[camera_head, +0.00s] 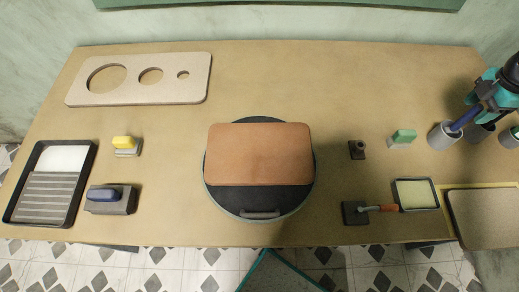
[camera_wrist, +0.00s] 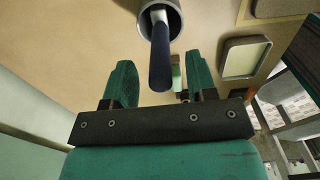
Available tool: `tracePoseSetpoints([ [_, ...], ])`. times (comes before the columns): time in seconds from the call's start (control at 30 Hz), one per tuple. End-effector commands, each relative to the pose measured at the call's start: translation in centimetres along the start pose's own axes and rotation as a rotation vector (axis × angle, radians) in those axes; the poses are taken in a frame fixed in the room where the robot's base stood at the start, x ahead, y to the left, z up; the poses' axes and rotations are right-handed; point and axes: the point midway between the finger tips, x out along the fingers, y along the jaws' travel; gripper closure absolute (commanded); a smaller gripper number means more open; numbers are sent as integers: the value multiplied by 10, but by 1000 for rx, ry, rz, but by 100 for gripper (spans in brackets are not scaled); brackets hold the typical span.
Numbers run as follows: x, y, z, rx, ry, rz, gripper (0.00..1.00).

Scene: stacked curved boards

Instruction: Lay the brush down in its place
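A tool with a dark blue handle, which looks like the brush (camera_head: 465,118), stands tilted in a grey cup (camera_head: 440,138) at the right of the table. Its head is hidden inside the cup. In the wrist view, the brush handle (camera_wrist: 160,62) comes out of the cup (camera_wrist: 173,14) towards me on a pale shaft. My gripper (camera_wrist: 161,68) is open, with a green finger on each side of the handle and a visible gap to both. In the head view my gripper (camera_head: 483,98) is beside the handle, at the right edge.
Two more cups stand at the right, partly behind my arm. A shallow tray (camera_head: 416,195), an orange-handled tool (camera_head: 377,208), a green-topped block (camera_head: 403,137) and a board (camera_head: 487,217) are nearby. A curved brown board (camera_head: 258,152) lies on a round black stand (camera_head: 222,200). The back middle is clear.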

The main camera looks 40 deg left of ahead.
Motion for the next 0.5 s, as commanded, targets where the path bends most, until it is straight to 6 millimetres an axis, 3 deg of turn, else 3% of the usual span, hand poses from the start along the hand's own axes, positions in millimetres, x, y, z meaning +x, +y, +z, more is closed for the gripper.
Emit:
tracePoseSetpoints([
  [0.27, -14, 1, 0, 0, -1, 3, 48],
  [0.5, -69, 1, 1, 0, -3, 6, 48],
])
